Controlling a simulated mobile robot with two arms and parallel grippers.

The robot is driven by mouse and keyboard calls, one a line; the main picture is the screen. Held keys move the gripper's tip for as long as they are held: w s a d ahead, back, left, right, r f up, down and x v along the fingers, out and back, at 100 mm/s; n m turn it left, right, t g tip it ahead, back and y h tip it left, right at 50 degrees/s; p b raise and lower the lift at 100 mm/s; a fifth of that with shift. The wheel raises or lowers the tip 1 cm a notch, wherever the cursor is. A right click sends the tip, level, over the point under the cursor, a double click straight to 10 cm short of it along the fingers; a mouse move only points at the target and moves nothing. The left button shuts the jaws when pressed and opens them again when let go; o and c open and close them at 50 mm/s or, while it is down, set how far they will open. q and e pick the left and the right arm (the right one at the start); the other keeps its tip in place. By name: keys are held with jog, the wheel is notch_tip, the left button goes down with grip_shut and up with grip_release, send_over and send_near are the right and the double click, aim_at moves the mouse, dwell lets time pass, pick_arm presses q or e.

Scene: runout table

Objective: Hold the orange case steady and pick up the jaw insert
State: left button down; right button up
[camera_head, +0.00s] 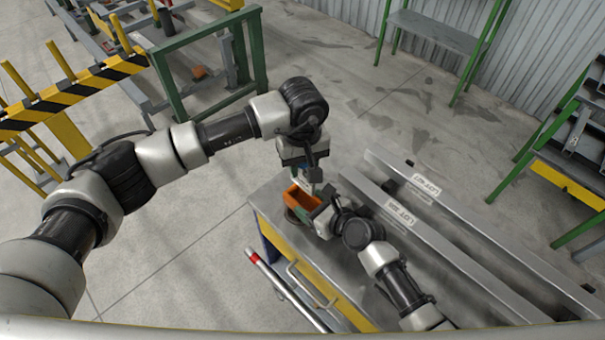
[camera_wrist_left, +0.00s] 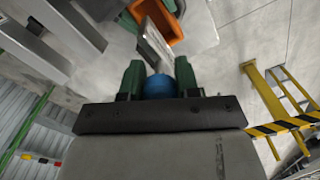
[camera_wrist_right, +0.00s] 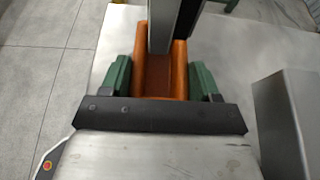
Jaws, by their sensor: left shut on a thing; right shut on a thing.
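The orange case (camera_head: 299,204) sits on the grey table's far left corner. My right gripper (camera_wrist_right: 160,80) is shut on it, with one green finger against each side wall. My left gripper (camera_wrist_left: 160,78) is above the case, shut on the jaw insert. The insert shows as a grey plate (camera_wrist_left: 157,42) with a rounded blue part (camera_wrist_left: 160,86) between the green fingers. In the right wrist view a dark upright piece stands over the case's inside; I cannot tell if its lower end touches the floor of the case.
Long grey beams (camera_head: 440,215) with lot labels lie across the table, right of the case. Red-and-white bar (camera_head: 280,285) and a handle run along the table's front left side. Green racks stand at right; a striped barrier (camera_head: 75,92) is at left.

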jog(key=o, duration=1.1)
jog(key=shift+c, duration=0.2)
jog(key=shift+d, duration=0.1)
jog(key=v, duration=1.2)
